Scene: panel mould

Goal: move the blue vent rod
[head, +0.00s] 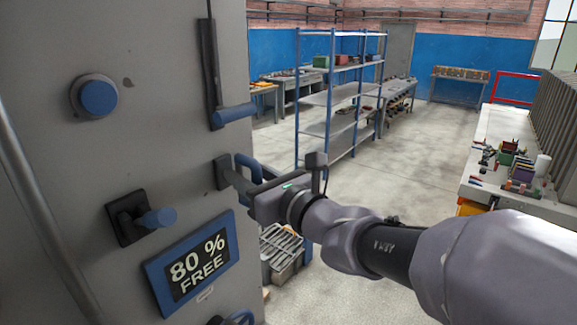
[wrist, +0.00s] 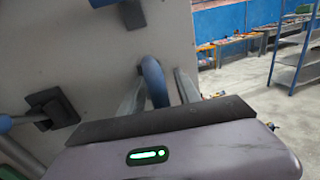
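Several blue parts stick out of the grey panel, and none is labelled as the vent rod. A blue bent handle (head: 246,162) on a dark mount is at my gripper (head: 238,178); in the wrist view the handle (wrist: 154,82) stands between my two fingers (wrist: 160,90). The fingers are apart, with a gap on the right; contact on the left is unclear. A blue bar (head: 232,113) sits at the foot of a dark vertical slot above. A blue peg (head: 157,218) on a dark square plate is lower left. The handle's lower part is partly hidden by my gripper.
A round blue button (head: 98,97) is upper left on the panel (head: 150,40). A sign reading "80 % FREE" (head: 197,263) is below. A grey pipe (head: 40,200) runs at left. A shelf rack (head: 330,98) and workbench (head: 500,135) stand beyond, with open floor between.

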